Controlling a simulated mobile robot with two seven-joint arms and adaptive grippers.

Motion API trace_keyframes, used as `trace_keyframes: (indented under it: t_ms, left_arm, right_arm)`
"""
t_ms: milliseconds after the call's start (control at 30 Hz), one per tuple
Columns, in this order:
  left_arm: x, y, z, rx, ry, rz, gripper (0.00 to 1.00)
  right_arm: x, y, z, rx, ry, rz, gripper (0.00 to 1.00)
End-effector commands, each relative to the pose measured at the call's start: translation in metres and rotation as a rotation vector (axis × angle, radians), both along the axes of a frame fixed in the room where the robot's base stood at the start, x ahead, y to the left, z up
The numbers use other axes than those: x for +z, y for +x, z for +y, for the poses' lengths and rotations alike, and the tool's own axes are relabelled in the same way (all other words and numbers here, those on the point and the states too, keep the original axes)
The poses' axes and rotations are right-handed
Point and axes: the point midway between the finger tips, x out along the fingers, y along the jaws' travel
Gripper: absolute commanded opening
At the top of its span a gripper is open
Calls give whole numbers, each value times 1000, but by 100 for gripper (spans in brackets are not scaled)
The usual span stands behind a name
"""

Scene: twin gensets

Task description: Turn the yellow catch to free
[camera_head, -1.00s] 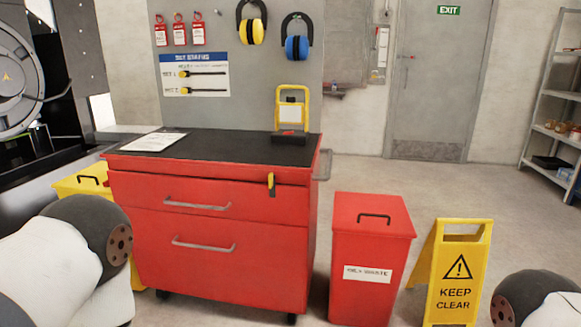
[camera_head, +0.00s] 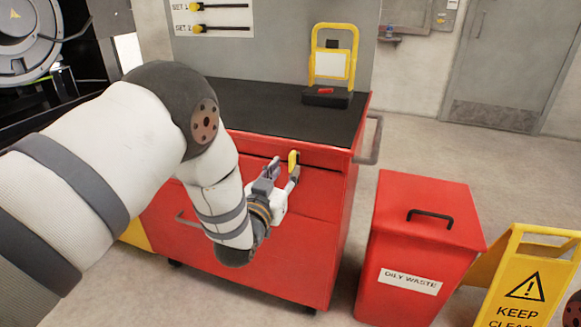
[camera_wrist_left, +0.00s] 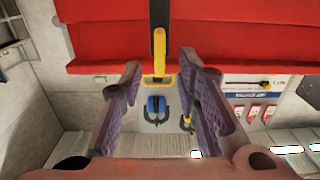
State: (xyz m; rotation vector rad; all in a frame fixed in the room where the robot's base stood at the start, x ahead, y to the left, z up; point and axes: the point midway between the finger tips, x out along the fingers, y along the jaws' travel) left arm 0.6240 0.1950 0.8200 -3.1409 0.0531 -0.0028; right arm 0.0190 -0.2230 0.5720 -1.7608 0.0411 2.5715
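The yellow catch (camera_head: 293,158) is on the front of the red cabinet, near the right end of its top drawer. It stands upright. In the left wrist view, which looks upside down, the catch (camera_wrist_left: 159,52) shows with a black strip extending from it. My left gripper (camera_head: 281,172) is at the drawer front, close to the catch. Its two fingers (camera_wrist_left: 160,72) are apart, with the catch in line between their tips. I cannot tell whether either finger touches it.
The red cabinet (camera_head: 333,222) has a black top bearing a yellow-framed stand (camera_head: 332,58). A red oily waste bin (camera_head: 412,255) and a yellow keep clear sign (camera_head: 527,285) stand to its right. A chart (camera_head: 215,15) hangs behind. Floor between cabinet and bin is narrow.

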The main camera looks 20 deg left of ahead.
Motion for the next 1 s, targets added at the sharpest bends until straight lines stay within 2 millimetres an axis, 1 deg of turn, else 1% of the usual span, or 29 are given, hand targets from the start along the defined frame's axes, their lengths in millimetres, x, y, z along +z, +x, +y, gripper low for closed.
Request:
trace_keyframes:
  t_ms: [33, 100, 200, 300, 467, 500, 567, 600, 633, 1000]
  left_arm:
    - [-3, 9, 0, 0, 0, 0, 30]
    - [-3, 19, -1, 0, 0, 2, 30]
    - [-2, 28, -1, 0, 0, 3, 30]
    - [-1, 31, -1, 0, 0, 1, 30]
    - [0, 31, -1, 0, 0, 1, 30]
    - [0, 31, -1, 0, 0, 1, 25]
    - [0, 31, -1, 0, 0, 1, 12]
    - [0, 31, -1, 0, 0, 1, 3]
    - [0, 31, -1, 0, 0, 1, 0]
    - [0, 31, -1, 1, -18, 3, 0]
  right_arm:
    - [-3, -3, 0, 0, 0, 8, 40]
    - [-5, -4, 0, 0, 0, 13, 40]
    - [-6, -5, 0, 1, 0, 16, 40]
    - [-6, -5, 0, 1, 0, 16, 40]
    - [-6, -5, 0, 1, 0, 15, 40]
    - [-6, -5, 0, 1, 0, 15, 40]
    - [-6, -5, 0, 1, 0, 15, 40]
    - [-6, -5, 0, 1, 0, 15, 40]
    - [-6, -5, 0, 1, 0, 15, 40]
    - [-5, -4, 0, 1, 0, 13, 40]
